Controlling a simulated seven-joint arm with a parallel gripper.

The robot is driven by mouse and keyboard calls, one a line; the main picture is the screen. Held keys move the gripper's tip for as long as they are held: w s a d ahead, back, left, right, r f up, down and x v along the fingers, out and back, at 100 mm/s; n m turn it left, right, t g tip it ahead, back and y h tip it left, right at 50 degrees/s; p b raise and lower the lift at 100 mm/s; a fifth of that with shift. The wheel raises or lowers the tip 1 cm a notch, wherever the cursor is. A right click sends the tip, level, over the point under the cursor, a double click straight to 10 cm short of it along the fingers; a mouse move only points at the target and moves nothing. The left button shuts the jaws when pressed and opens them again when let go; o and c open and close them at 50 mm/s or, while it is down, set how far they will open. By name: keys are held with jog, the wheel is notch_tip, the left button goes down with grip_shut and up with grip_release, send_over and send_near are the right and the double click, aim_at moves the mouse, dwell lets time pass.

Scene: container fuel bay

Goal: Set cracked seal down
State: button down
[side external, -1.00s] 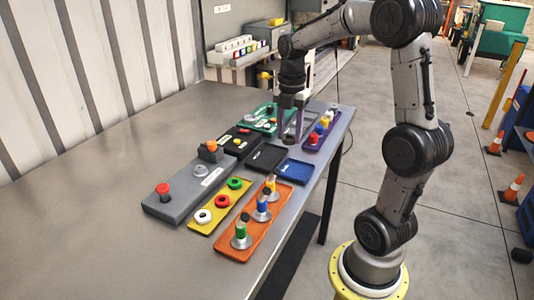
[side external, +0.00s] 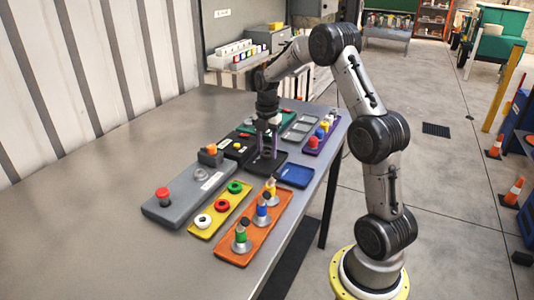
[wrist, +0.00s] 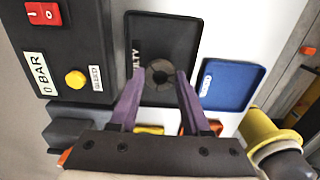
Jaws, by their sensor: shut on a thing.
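The cracked seal (wrist: 160,82) is a small dark ring between my fingertips in the wrist view. My gripper (wrist: 160,74) is shut on it, with one purple finger on each side. The seal is over a black tray (wrist: 163,32) whose white lettering is partly covered and ends in "LTY". In the side view my gripper (side external: 267,155) points down, low over the same black tray (side external: 264,169). The seal is too small and dark to make out there. I cannot tell whether it touches the tray floor. No crack can be made out.
A blue tray (side external: 294,175) lies close to the right of the black one. A dark box with knobs and a "0 BAR" label (wrist: 41,73) stands to the left. Yellow (side external: 221,208) and orange (side external: 254,228) trays with parts lie nearer the camera. The table's left side is clear.

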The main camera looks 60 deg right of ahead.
jog(key=shift+f, duration=0.75)
jog(key=shift+f, duration=0.2)
jog(key=shift+c, duration=1.8)
grip_release()
jog(key=shift+r, duration=0.1)
